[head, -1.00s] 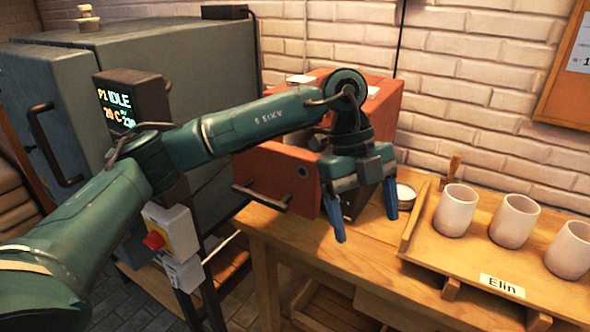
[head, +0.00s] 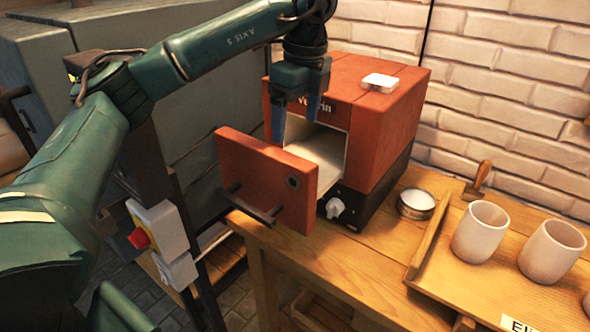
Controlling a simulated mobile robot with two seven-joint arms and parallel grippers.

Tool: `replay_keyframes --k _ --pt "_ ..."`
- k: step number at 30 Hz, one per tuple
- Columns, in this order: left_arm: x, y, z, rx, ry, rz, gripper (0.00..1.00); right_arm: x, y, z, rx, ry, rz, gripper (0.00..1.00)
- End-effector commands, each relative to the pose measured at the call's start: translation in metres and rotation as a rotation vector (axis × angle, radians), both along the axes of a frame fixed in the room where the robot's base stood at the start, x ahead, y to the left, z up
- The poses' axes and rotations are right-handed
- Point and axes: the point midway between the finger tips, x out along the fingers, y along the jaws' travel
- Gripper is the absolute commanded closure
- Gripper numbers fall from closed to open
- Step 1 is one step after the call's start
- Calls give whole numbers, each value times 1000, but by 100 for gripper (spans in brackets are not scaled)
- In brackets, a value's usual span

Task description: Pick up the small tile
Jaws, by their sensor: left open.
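A small white tile (head: 380,82) lies flat on top of the red kiln (head: 385,125), near its back right. My left gripper (head: 296,122) is open and empty, with its blue fingers pointing down. It hangs in front of the kiln's open mouth, left of the tile and apart from it. My right gripper is not in view.
The kiln's red door (head: 266,180) stands open toward the front left, with a dark bar handle. A round tin (head: 416,204) of white stuff, a wooden-handled tool (head: 479,178) and pale cups (head: 480,232) are to the right. Bare bench top lies in front of the kiln.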

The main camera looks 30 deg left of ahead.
Motion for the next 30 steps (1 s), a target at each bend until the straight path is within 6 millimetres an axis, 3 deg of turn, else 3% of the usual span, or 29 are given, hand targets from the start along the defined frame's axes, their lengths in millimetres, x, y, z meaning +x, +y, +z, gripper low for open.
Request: replay_keyframes --k 6,14,21,30 --pt "0 5 -37 1 3 -1 20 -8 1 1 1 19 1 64" --pt "0 7 -57 1 2 -1 20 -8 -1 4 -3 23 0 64" --pt "-1 9 -92 1 3 -1 20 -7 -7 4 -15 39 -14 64" --pt "-1 10 -100 0 0 -2 20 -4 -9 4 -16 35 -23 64"
